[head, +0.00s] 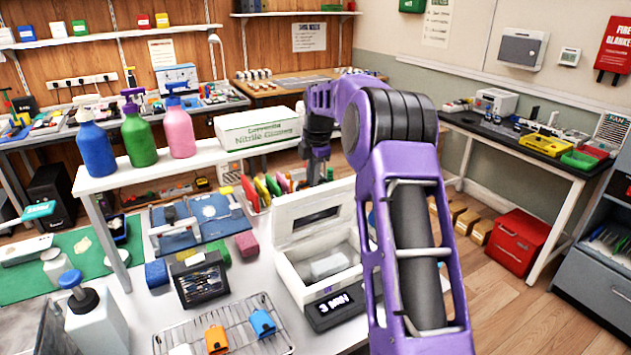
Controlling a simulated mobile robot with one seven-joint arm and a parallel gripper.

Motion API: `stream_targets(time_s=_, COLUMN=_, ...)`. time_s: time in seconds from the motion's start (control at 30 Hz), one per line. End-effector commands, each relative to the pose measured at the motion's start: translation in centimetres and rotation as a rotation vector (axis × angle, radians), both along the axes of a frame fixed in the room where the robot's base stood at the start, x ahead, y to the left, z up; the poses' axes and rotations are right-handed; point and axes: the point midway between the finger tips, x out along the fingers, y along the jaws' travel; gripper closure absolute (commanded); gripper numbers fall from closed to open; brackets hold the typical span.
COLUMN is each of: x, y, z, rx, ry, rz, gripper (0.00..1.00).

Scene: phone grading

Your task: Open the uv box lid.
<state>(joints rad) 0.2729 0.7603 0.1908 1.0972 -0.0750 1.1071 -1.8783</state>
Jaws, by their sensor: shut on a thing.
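A pale block-like thing (330,264) lies inside. My gripper (318,178) is at the lid's top edge, shut on the lid as far as I can see. The fingertips are partly hidden behind the lid. My purple arm covers the box's right side.
A wire rack (222,330) with orange and blue pieces stands left of the box. A dark case of small tools (200,280) and coloured blocks (246,244) are also to the left. A raised white shelf (190,165) with bottles and a glove box (258,130) stands behind.

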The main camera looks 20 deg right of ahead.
Motion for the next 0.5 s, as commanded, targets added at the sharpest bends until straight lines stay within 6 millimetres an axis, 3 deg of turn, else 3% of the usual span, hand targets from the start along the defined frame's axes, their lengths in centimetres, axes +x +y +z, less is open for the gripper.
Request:
stream_targets(time_s=0.47, x=0.13, y=0.32, z=-0.33, rx=0.004, ry=0.007, rz=0.004, gripper=1.00)
stream_targets(time_s=0.5, x=0.13, y=0.31, z=-0.32, rx=0.004, ry=0.007, rz=0.004, gripper=0.80)
